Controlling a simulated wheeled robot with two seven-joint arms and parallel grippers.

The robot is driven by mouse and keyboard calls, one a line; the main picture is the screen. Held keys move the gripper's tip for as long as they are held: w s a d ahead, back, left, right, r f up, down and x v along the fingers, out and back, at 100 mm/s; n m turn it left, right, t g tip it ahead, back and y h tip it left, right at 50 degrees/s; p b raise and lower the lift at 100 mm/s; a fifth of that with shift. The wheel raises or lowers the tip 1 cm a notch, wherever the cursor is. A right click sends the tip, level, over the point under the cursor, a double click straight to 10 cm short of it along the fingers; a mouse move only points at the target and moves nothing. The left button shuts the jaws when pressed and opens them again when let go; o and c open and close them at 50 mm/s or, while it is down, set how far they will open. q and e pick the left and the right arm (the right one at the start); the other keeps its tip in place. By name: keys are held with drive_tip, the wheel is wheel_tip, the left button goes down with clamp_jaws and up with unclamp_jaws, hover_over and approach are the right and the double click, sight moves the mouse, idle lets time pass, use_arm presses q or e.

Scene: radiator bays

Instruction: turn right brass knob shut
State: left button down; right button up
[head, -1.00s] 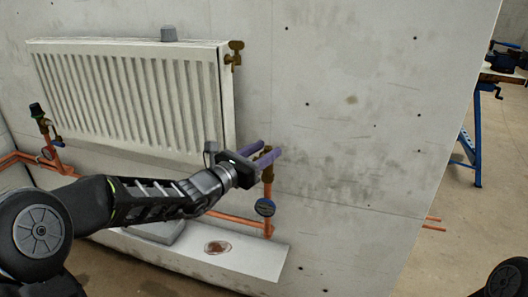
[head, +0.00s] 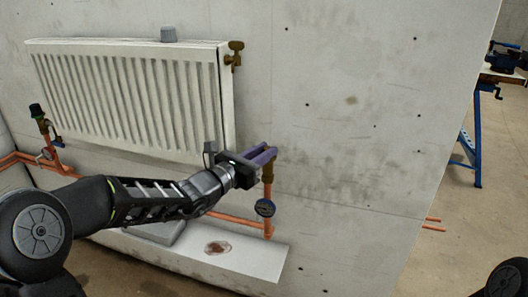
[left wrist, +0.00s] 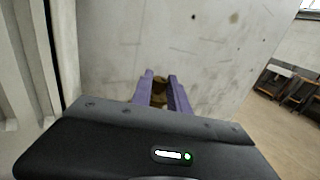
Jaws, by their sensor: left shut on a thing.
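The right brass knob (left wrist: 160,88) shows between the purple fingers in the left wrist view. In the head view the fingers mostly hide it, and brass of the valve (head: 268,174) shows just below them at the top of the right copper pipe. My left gripper (head: 268,154) is shut on the knob, with one finger on each side in the left wrist view (left wrist: 160,84). How far the knob is turned cannot be seen. My right gripper is not in view.
A white radiator (head: 120,95) hangs on the concrete wall, with a brass fitting (head: 234,55) at its top right corner. A dark round gauge (head: 265,208) sits on the right pipe below the valve. Another valve (head: 40,120) stands at left. A white board (head: 250,262) lies below.

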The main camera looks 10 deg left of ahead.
use_arm(q)
drive_tip(key=shift+r+p, duration=0.2)
drive_tip(key=shift+p, duration=0.1)
drive_tip(key=m+g+h+p, duration=0.1)
drive_tip(key=p, duration=0.1)
drive_tip(key=m+g+h+p, duration=0.1)
drive_tip(key=h+p, duration=0.1)
drive_tip(key=m+g+h+p, duration=0.1)
drive_tip(key=p, duration=0.1)
drive_tip(key=shift+w+a+r+m+h+p, duration=0.25)
drive_tip(key=shift+a+r+m+h+p, duration=0.05)
drive_tip(key=shift+h+p, duration=0.1)
drive_tip(key=shift+f+m+g+h, duration=0.3)
drive_tip(key=shift+m+g+h, duration=0.2)
drive_tip(key=shift+g, duration=0.2)
drive_tip(key=shift+f, duration=0.1)
drive_tip(key=c, duration=1.3)
unclamp_jaws()
drive_tip(key=shift+f, duration=0.1)
drive_tip(key=shift+s, duration=0.1)
drive_tip(key=v, duration=0.7)
drive_tip(key=shift+s+a, duration=0.2)
drive_tip(key=shift+a, duration=0.1)
